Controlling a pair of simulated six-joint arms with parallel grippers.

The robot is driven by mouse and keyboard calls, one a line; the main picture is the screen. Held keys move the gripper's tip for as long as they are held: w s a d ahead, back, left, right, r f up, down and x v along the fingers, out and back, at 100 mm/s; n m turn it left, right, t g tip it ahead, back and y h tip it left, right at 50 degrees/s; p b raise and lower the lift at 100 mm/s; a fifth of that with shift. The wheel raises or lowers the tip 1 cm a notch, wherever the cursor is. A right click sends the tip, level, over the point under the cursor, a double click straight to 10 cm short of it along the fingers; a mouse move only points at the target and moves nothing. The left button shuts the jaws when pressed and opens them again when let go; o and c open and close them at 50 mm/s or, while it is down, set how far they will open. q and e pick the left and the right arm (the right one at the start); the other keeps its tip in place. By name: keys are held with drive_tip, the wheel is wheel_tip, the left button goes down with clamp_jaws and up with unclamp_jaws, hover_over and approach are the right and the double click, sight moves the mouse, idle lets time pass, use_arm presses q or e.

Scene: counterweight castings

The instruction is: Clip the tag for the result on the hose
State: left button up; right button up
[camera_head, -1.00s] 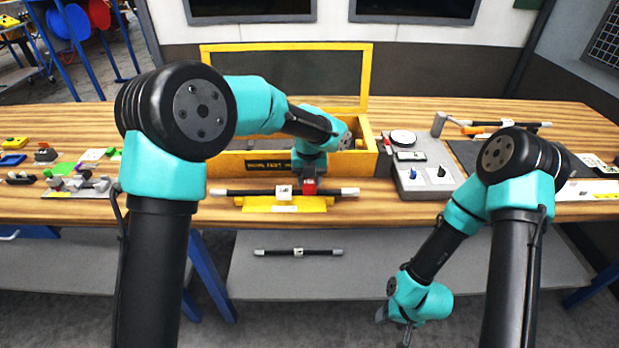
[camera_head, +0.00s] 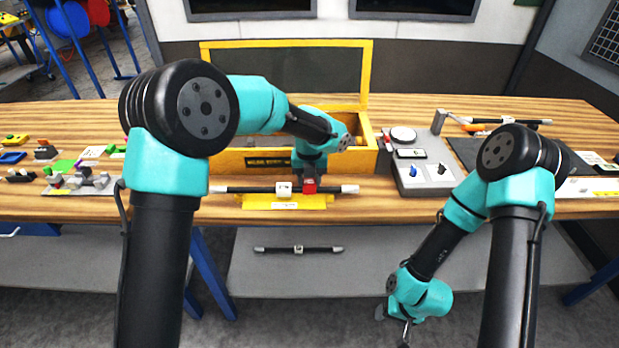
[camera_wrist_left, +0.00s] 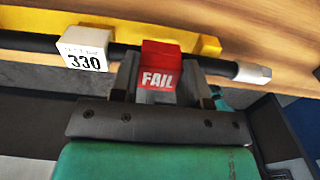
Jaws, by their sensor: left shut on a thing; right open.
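A black hose (camera_head: 240,190) with pale ends lies along a yellow cradle (camera_head: 285,203) at the table's front edge. A white label reading 330 (camera_wrist_left: 84,48) sits around the hose near its middle. My left gripper (camera_head: 309,190) is at the hose, right of the label, shut on a red tag marked FAIL (camera_wrist_left: 160,68). In the left wrist view the tag is at the hose and covers part of it; I cannot tell whether it is clipped fully around. My right gripper (camera_head: 393,327) hangs low in front of the table, open and away from the hose.
A yellow open box (camera_head: 235,162) stands behind the cradle. A grey instrument panel (camera_head: 425,178) is to its right, and a dark mat with another hose (camera_head: 520,122) lies further right. Several small coloured parts lie at the left. Another hose (camera_head: 298,249) lies on the lower shelf.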

use_arm(q)
drive_tip(key=shift+f, duration=0.15)
drive_tip(key=o, duration=0.8)
drive_tip(key=shift+r, duration=3.5)
